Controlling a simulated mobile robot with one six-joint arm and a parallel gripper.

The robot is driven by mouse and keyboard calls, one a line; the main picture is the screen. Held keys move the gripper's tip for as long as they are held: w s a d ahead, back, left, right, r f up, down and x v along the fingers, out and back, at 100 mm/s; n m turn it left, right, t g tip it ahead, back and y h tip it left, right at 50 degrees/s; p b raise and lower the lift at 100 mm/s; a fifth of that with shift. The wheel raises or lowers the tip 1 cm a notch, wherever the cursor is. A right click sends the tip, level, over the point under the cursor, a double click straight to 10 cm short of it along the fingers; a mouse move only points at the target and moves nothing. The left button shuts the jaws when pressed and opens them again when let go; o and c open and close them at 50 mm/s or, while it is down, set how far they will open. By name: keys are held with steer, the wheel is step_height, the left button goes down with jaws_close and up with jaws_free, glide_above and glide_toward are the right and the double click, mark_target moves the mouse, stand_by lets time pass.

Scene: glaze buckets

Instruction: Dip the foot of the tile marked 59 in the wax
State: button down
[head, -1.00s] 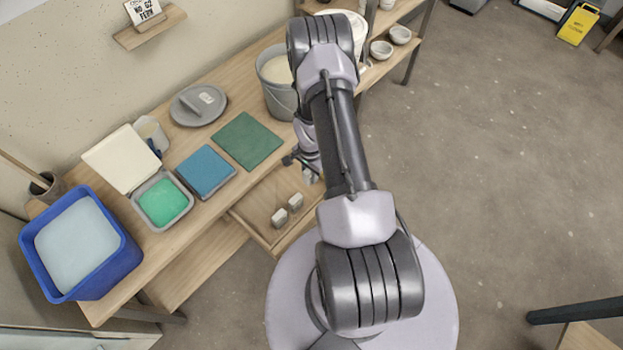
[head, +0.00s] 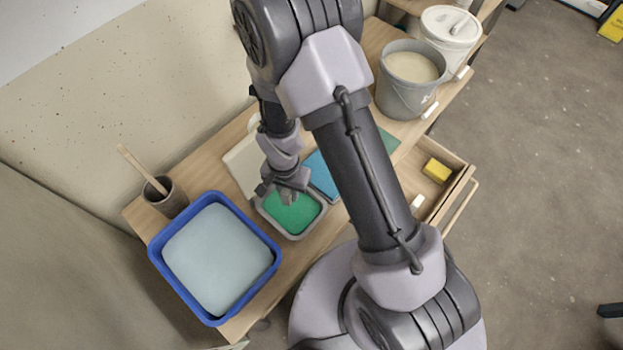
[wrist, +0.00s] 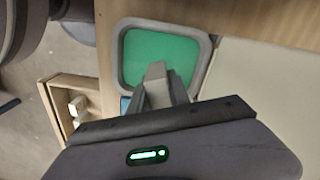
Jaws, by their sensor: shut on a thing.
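The wax is a green square pool in a grey tray (head: 318,222) on the bench; the tray also shows in the wrist view (wrist: 121,62). My gripper (head: 282,194) points down over the tray's upper left part, and it shows in the wrist view (wrist: 160,90). It is shut on a small pale grey piece (wrist: 156,70), which shows between the fingers against the green. I cannot read a number on it, so I cannot tell by sight that it is the tile marked 59. Its foot is hidden, and I cannot tell whether it touches the wax.
A blue tub (head: 267,262) stands left of the wax, with a brush pot (head: 168,200) behind. A blue mat (head: 321,176), partly hidden by my arm, lies right of the tray. The open drawer (head: 458,183) holds a yellow sponge (head: 437,170) and a pale block (head: 417,202). A grey bucket (head: 402,98) stands farther right.

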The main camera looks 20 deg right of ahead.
steer(key=shift+a, duration=0.2)
steer(key=shift+s+d+f+b, duration=0.15)
steer(key=shift+d+f+b, duration=0.1)
steer(key=shift+f+b, duration=0.25)
step_height(320, 180, down, 2)
steer(key=shift+f+b, duration=0.2)
steer(key=shift+b, duration=0.4)
steer(key=shift+f+b, duration=0.8)
steer(key=shift+b, duration=0.2)
steer(key=shift+f, duration=0.1)
steer(key=shift+f+b, duration=0.85)
steer(key=shift+b, duration=0.05)
steer(key=shift+f, duration=0.1)
steer(key=shift+r+p, duration=0.75)
steer(key=shift+r, duration=0.65)
